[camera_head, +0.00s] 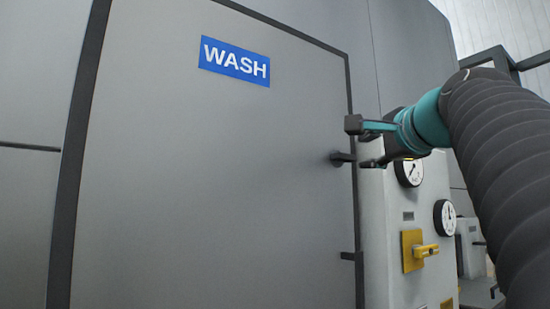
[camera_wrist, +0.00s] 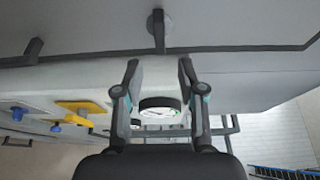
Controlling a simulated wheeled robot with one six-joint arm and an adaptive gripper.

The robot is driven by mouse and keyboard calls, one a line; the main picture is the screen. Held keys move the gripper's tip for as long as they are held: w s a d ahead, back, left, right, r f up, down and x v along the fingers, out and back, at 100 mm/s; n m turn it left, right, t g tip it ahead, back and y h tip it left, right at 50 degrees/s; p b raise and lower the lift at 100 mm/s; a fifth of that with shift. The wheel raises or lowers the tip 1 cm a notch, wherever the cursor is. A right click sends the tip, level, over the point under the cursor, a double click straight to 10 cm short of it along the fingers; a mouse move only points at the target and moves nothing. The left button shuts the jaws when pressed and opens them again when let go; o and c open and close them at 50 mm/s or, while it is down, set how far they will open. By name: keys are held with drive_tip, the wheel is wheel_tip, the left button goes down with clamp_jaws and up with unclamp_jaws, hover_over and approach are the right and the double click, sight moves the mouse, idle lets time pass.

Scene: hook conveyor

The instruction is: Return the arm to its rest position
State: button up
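My gripper (camera_head: 362,145) is at the right of the head view, beside the right edge of the grey door. In the wrist view my gripper (camera_wrist: 158,70) has its two fingers spread apart with nothing between the tips. A dark door handle or catch (camera_head: 342,158) is close to the fingertips in the head view. In the wrist view a dark catch (camera_wrist: 158,30) lies beyond the tips, apart from them. A round gauge (camera_wrist: 160,106) shows between the fingers, farther off. My arm in its dark ribbed sleeve reaches in from the right.
A grey door with a blue WASH sign (camera_head: 235,61) fills the left and middle. A pale control panel (camera_head: 384,220) carries gauges (camera_head: 445,218) and a yellow lever switch (camera_head: 426,250), below my gripper. In the wrist view a blue ladder-like object (camera_wrist: 285,173) lies at the lower right.

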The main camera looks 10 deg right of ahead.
idle(0.5)
drive_tip(key=a+f+n+g+y, duration=0.1)
drive_tip(key=a+f+n+g, duration=0.3)
drive_tip(key=f, duration=1)
drive_tip(key=a+f+n+g+y, duration=0.1)
drive_tip(key=a+f+n+g, duration=0.15)
drive_tip(key=a+f, duration=0.75)
drive_tip(key=s+f+n+g, duration=0.3)
drive_tip(key=s+f+n, duration=0.3)
drive_tip(key=f, duration=1.1)
drive_tip(key=s+a+f+n+g+h, duration=0.1)
drive_tip(key=s+f+n+g, duration=0.2)
drive_tip(key=f, duration=1.4)
drive_tip(key=s+n, duration=0.3)
drive_tip(key=s, duration=0.2)
drive_tip(key=shift+r, duration=0.1)
